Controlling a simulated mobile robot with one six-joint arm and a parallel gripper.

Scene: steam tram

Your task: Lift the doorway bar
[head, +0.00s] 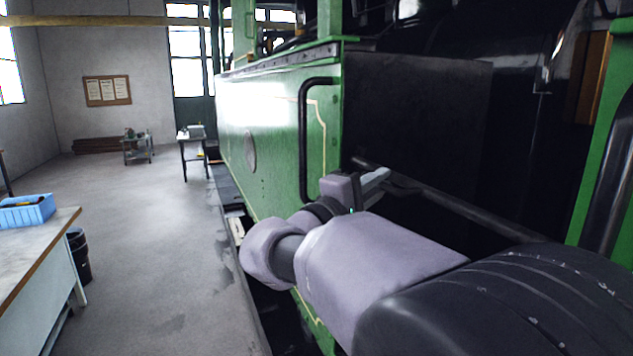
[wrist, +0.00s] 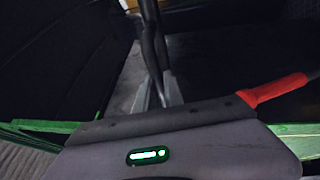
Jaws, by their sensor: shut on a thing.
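The doorway bar (head: 475,210) is a dark, slim rod. In the head view it slopes from the green side panel down to the right across the dark doorway opening. My gripper (head: 380,180) is at the left part of the bar, close to the green panel. In the wrist view the bar (wrist: 150,30) runs from the top edge down between the grey fingers of my gripper (wrist: 157,92), which are shut on it. The part of the bar below the fingers is hidden by my gripper body, and the bar's right end is hidden behind my arm in the head view.
The green tram side (head: 270,130) with a black handrail (head: 303,140) stands just left of my gripper. A red-handled thing (wrist: 275,90) shows at the right in the wrist view. A workbench (head: 40,250) with a blue bin (head: 28,212) stands left; the floor between is clear.

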